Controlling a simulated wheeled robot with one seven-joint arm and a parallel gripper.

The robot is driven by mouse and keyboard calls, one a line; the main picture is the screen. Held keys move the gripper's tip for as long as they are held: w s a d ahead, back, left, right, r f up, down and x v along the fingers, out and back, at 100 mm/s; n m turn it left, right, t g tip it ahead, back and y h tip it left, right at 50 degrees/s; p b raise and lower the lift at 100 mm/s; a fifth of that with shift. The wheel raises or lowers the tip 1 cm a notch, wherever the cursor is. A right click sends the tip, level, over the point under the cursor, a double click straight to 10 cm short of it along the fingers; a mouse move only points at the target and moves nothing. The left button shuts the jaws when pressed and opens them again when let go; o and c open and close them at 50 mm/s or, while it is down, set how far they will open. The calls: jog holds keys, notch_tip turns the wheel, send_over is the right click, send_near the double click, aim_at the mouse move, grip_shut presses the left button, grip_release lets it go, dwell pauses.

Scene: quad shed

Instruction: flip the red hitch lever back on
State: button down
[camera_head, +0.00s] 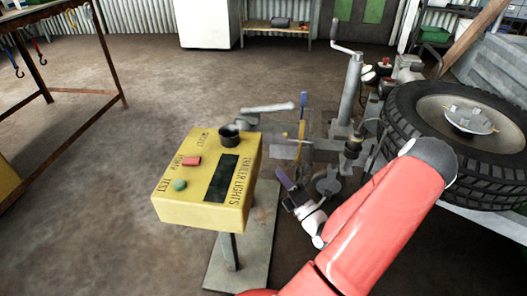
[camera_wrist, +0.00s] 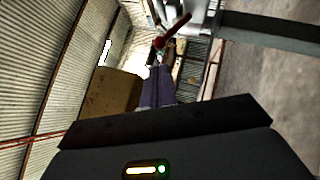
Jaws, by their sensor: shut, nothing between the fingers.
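A red lever (camera_wrist: 175,31) with a rounded end shows in the wrist view, slanting at the top centre just beyond my fingertips. It meets a pale metal part at its upper end. I cannot make out the red lever in the head view, where the hitch (camera_head: 300,150) is a cluster of grey metal parts. My gripper (camera_head: 281,173) has purple fingers and is on the near side of the hitch. In the wrist view my gripper (camera_wrist: 158,72) is shut and empty. Whether the fingertips touch the lever cannot be told.
A yellow trailer-lights test box (camera_head: 207,180) stands on a post left of my gripper. A crank jack (camera_head: 350,85) rises behind the hitch, and a spare wheel (camera_head: 460,125) is at right. A blue-tipped upright handle (camera_head: 303,101) stands close by.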

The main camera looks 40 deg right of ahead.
jog(key=x, duration=1)
jog(key=shift+w+b, duration=0.25)
jog(key=shift+b, duration=0.05)
jog(key=shift+r, duration=0.15)
